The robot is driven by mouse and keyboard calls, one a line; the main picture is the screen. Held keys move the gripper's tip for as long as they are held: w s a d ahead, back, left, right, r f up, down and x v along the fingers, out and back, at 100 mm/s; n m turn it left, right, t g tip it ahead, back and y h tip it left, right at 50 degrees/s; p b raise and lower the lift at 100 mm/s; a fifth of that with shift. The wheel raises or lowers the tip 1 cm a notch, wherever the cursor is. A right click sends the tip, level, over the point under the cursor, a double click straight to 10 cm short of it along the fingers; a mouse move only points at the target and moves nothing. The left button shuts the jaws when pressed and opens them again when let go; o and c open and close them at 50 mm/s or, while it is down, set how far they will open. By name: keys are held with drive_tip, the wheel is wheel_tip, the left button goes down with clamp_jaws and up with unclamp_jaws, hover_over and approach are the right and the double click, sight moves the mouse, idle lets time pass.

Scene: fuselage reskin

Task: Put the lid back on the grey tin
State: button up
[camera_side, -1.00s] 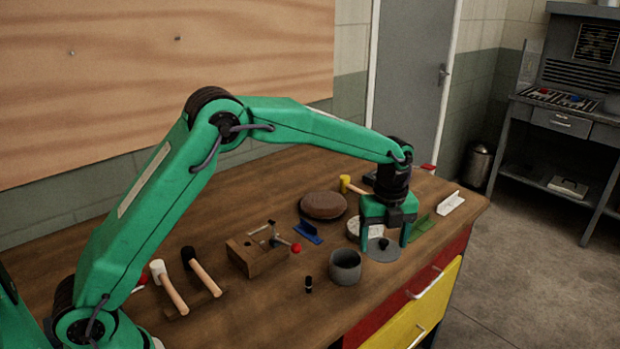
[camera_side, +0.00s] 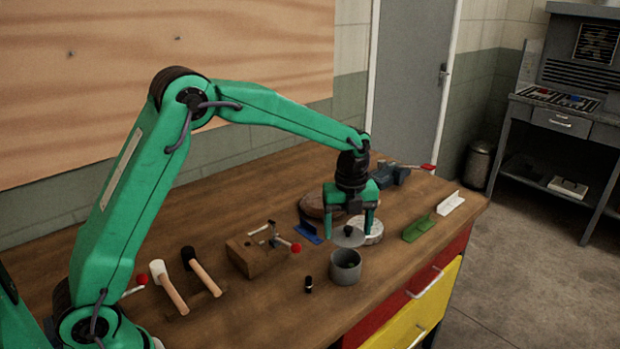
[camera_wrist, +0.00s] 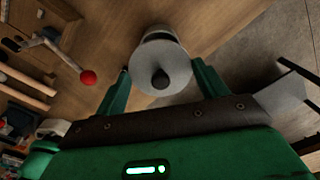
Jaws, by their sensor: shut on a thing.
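The grey tin (camera_side: 345,271) stands upright and open-topped on the bench, with something dark green just visible inside. My gripper (camera_side: 348,233) is shut on the round grey lid (camera_side: 343,241), its fingers at opposite sides of the rim. The lid is roughly level, with its black knob up, and is held above the bench behind the tin, apart from it in the side view. In the wrist view the lid (camera_wrist: 150,59) sits between the fingers and covers most of the tin (camera_wrist: 160,33), of which only a part shows beyond it.
A pale round disc (camera_side: 371,229) and a brown round pad (camera_side: 313,205) lie behind the lid. A blue bracket (camera_side: 308,232) and a wooden block with a red-tipped clamp (camera_side: 258,257) are to the left. A small black cylinder (camera_side: 308,285) stands left of the tin. A green bracket (camera_side: 418,229) lies right.

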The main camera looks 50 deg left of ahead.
drive_tip(key=shift+f, duration=2.8)
drive_tip(key=shift+f, duration=0.2)
idle(0.3)
drive_tip(key=o, duration=1)
drive_tip(key=shift+o, duration=0.4)
drive_tip(key=shift+r, duration=0.2)
drive_tip(key=shift+r, duration=3.3)
drive_tip(key=shift+c, duration=0.2)
clamp_jaws()
